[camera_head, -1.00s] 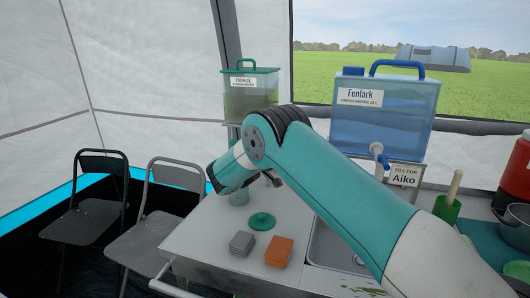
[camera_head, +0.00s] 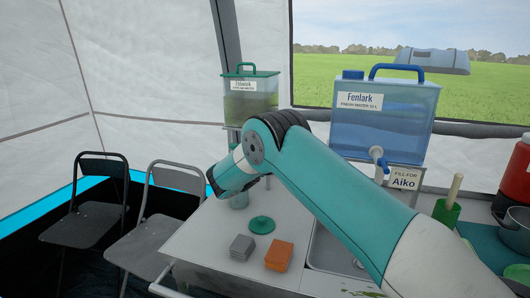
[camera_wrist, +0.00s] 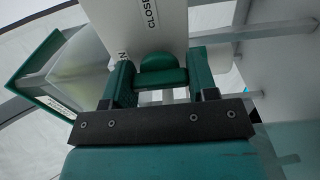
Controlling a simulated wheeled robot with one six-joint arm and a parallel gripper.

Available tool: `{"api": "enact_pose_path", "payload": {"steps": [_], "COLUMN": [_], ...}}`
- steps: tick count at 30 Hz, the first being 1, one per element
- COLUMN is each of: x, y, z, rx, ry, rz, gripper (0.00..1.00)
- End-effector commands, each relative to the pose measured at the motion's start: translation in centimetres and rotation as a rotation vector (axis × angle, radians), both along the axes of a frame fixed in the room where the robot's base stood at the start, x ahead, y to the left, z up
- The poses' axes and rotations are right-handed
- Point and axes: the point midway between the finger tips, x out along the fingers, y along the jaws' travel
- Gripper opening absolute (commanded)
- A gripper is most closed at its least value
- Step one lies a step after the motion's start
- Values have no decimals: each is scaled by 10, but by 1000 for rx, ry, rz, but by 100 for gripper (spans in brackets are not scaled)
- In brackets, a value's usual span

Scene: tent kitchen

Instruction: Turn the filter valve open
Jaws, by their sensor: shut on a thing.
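The filter tank (camera_head: 250,105), with a green lid and cloudy greenish water, stands on a support behind my arm in the head view. In the wrist view, the green filter valve handle (camera_wrist: 160,77) lies across the gap between the two green fingers of my gripper (camera_wrist: 160,84). The fingers are shut on it. A white plate (camera_wrist: 155,25) behind the handle carries the word CLOSE and, beside the left finger, part of another word. In the head view, my arm hides the valve and the fingertips.
A blue Fenlark water tank (camera_head: 380,120) with a tap stands right of my arm. Folding chairs (camera_head: 160,215) stand to the left.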

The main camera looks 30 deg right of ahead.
Motion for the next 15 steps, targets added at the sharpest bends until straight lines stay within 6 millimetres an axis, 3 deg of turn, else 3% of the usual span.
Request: {"api": "enact_pose_path", "payload": {"steps": [14,15], "x": [0,0], "y": [1,1], "z": [-1,-1], "rx": [-12,-12], "ry": [13,13], "rz": [3,3], "gripper": [30,56]}}
